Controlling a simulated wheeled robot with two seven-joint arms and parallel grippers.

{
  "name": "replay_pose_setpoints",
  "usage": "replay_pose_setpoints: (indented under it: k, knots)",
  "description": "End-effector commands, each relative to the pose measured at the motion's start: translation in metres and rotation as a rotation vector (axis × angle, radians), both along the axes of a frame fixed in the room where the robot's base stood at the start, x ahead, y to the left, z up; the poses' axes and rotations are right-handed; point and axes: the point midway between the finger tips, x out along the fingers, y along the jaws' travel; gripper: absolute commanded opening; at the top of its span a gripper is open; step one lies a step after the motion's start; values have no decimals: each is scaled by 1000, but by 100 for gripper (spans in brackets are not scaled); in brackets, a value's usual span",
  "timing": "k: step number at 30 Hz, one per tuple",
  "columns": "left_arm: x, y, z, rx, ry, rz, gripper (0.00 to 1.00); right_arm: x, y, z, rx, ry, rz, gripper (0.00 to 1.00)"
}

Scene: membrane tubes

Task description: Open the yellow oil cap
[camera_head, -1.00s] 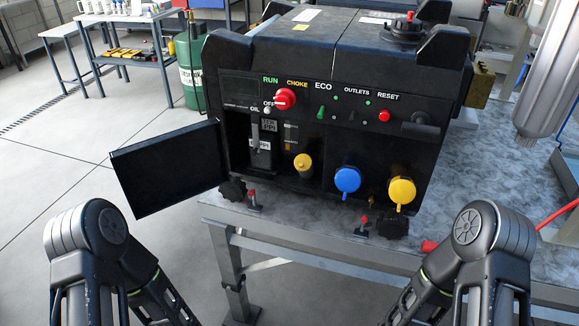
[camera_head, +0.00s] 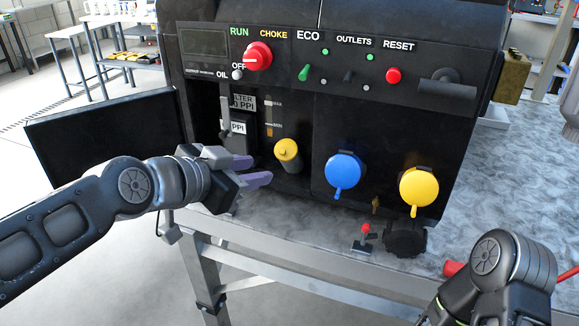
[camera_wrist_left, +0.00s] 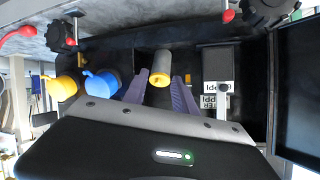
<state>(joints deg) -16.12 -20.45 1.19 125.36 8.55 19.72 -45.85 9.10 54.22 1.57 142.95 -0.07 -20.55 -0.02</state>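The yellow oil cap (camera_head: 288,152) sits low in the open compartment on the front of the black generator (camera_head: 270,110). It is a short cylinder with a knobbed end. In the left wrist view the yellow cap (camera_wrist_left: 161,62) appears between the two purple fingers. My left gripper (camera_head: 256,170) is open and empty, just left of and slightly below the cap in the head view. Its fingers point toward the panel, and I see no clear contact with the cap. Only part of my right arm shows at the lower right; its gripper is out of view.
A black door (camera_head: 95,140) stands open on the left. Blue (camera_head: 342,172) and yellow (camera_head: 418,187) outlet covers are to the right of the cap. A grey lever (camera_head: 225,120) is left of it. A red-topped clamp (camera_head: 364,238) stands on the table (camera_head: 480,180).

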Motion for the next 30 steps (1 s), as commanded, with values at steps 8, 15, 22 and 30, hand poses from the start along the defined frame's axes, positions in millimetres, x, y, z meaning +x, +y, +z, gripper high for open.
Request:
replay_pose_setpoints:
  k: [8,15,22,30]
  knots:
    - [-21,5,35,17,-99,-37,33,0,0,-11,0,0,1,36]
    - [-20,5,34,15,-96,-36,33,0,0,-11,0,0,1,36]
    - [-7,-4,27,16,-92,-37,33,0,0,-12,0,0,0,36]
    - [27,-24,11,16,-92,-36,33,0,0,-13,0,0,0,36]
